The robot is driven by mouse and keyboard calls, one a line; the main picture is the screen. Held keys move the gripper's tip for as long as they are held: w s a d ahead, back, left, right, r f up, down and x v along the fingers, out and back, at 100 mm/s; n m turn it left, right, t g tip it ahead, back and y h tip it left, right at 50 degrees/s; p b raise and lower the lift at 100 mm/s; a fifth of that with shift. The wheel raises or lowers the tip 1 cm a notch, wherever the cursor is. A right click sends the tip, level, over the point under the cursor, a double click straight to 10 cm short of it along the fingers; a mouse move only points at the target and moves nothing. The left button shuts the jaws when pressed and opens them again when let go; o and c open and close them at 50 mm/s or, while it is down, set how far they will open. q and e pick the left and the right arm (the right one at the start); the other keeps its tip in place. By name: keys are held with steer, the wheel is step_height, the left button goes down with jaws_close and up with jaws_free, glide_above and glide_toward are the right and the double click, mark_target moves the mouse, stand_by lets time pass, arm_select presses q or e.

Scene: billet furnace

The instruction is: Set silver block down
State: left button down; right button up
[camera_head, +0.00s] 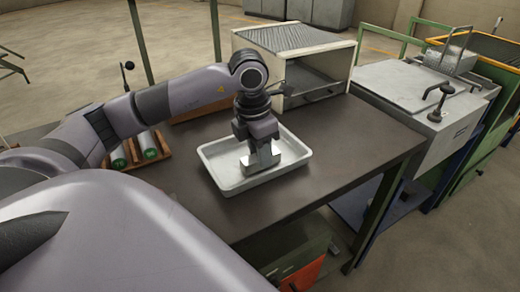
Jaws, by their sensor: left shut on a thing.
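My left gripper (262,146) points straight down over the white tray (218,176) on the dark table. It is shut on the silver block (263,164), which shows below the jaws, within the tray's rim. Whether the block touches the tray floor I cannot tell. The jaws hide the block's upper part. My right gripper does not show.
An open-fronted cream furnace box (333,88) stands behind the tray. A rack with green-ended cylinders (149,154) is at left, behind my arm. A grey lidded machine (420,104) is at right. The table (340,155) is clear right of the tray.

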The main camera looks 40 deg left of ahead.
mark_target(254, 158)
arm_select(q)
steer(key=shift+f, duration=0.1)
steer(key=shift+f, duration=0.15)
steer(key=c, duration=0.8)
jaws_free()
steer(key=shift+r, duration=0.35)
step_height(254, 158, up, 12)
steer(key=s+p, duration=0.1)
steer(key=shift+s+a+f, duration=0.2)
